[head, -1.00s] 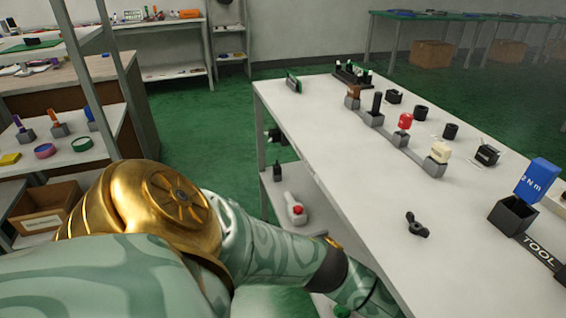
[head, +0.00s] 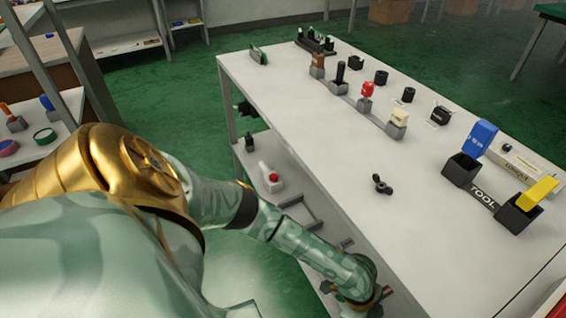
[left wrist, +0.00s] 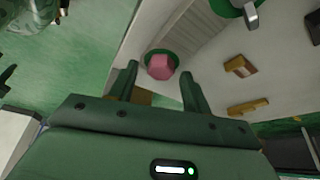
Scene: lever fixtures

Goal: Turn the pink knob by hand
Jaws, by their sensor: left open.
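The pink knob (left wrist: 160,66) shows in the left wrist view, a faceted pink cap on a round green base against a pale panel. My left gripper (left wrist: 157,73) is open, with one dark green finger on each side of the knob in that view. The knob appears ahead of the fingertips; I cannot tell the exact gap, and nothing is held. In the head view my left arm reaches down past the white table's near side to the bottom edge, and the knob cannot be made out there. My right gripper is in no view.
The white table (head: 330,145) carries a row of lever fixtures, one with a red knob (head: 366,90), a black wing knob (head: 382,184) and tool holders (head: 461,171). A lower shelf holds a white-and-red bottle (head: 270,178). Yellow-brown blocks (left wrist: 240,66) lie right of the knob.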

